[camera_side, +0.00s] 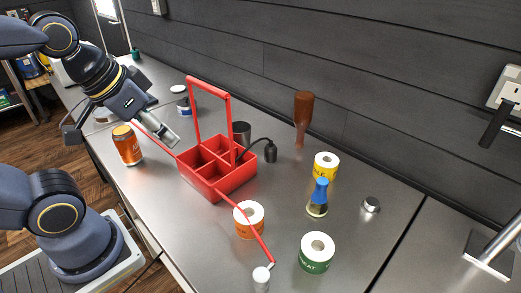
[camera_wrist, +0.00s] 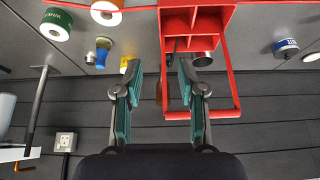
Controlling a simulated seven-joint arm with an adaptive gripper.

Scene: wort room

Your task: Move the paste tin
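A small white tin with a blue band (camera_side: 185,106) stands on the steel counter behind the red caddy in the side view. It shows at the right in the wrist view (camera_wrist: 286,47). It is the likeliest paste tin, but I cannot read its label. My gripper (camera_side: 168,131) is above the counter, left of the caddy and in front of the tin in the side view. In the wrist view, my gripper's fingers (camera_wrist: 160,75) are wide apart with nothing held between them. The tin is well right of them there.
The red caddy (camera_side: 217,190) has a tall handle and a dark metal cup (camera_side: 241,130) behind it. An orange can (camera_side: 127,145), an orange roll (camera_side: 249,222), a green roll (camera_side: 317,254) and a blue-capped bottle (camera_side: 318,198) stand around. The dark wall (camera_side: 400,110) bounds the counter.

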